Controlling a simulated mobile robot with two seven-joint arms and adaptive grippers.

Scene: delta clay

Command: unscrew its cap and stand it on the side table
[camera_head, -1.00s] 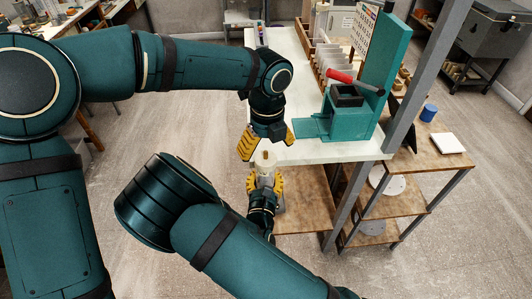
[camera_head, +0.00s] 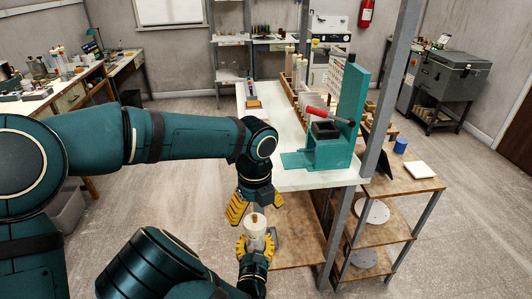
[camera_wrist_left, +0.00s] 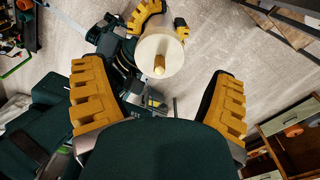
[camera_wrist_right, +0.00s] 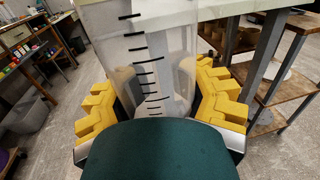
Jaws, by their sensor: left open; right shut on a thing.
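A clear bottle (camera_wrist_right: 148,60) with black graduation marks stands upright in my right gripper (camera_wrist_right: 150,105), whose yellow fingers close around its sides. Its round off-white cap (camera_head: 254,222) has a small tan knob on top and sits on the bottle. In the left wrist view the cap (camera_wrist_left: 160,52) shows from above, beyond the fingertips. My left gripper (camera_head: 257,207) is open and empty just above the cap, fingers pointing down and spread apart. The fingers also show wide apart in the left wrist view (camera_wrist_left: 158,100). I cannot tell which surface is the side table.
A white-topped table (camera_head: 262,130) stands just beyond the grippers, with a teal press (camera_head: 328,152) with a red handle near its front corner. A grey post (camera_head: 378,120) rises beside it. A wooden shelf unit (camera_head: 415,188) at the right bears a blue cup (camera_head: 400,145) and a white slab (camera_head: 420,170).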

